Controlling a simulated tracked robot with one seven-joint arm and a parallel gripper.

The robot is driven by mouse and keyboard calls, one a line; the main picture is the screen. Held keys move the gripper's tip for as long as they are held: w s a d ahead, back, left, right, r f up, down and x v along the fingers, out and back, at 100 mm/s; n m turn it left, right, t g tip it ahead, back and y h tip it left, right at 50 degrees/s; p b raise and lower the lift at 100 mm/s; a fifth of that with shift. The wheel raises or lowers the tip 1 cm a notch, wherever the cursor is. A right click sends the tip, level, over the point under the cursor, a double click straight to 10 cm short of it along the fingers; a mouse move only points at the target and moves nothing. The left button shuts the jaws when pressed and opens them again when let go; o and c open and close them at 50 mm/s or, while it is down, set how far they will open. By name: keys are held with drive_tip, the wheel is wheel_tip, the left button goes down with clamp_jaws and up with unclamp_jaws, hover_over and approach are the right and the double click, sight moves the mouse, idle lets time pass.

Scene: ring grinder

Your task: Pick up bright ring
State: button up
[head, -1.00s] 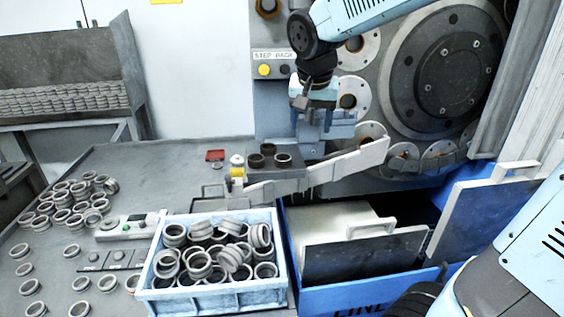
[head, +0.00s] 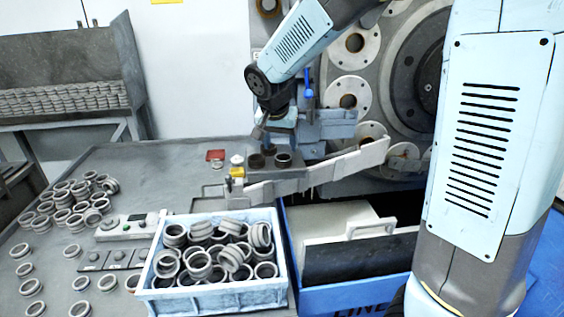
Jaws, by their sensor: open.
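Two rings stand on the dark block (head: 262,173) on the bench: a dark ring (head: 256,161) on the left and a ring (head: 283,160) with a slightly paler rim on the right. I cannot tell for certain which one is the bright ring. My gripper (head: 270,143) is open, pointing down just above and behind these two rings. Its fingers are small and partly lost against the machine behind. The back of the block is hidden behind the gripper, and I see no ring held.
A light blue crate (head: 212,293) full of grey rings stands in front of the block. Loose rings (head: 75,200) lie on the bench at left. A grey chute (head: 330,170) runs right from the block. A blue bin (head: 345,295) stands below it.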

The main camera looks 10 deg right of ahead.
sight(283, 155)
drive_tip(key=shift+w+x, duration=0.1)
drive_tip(key=shift+x, duration=1.5)
drive_tip(key=shift+w+x, duration=0.15)
drive_tip(key=shift+x, duration=1.5)
drive_tip(key=shift+d+r, duration=0.1)
drive_tip(key=c, duration=0.9)
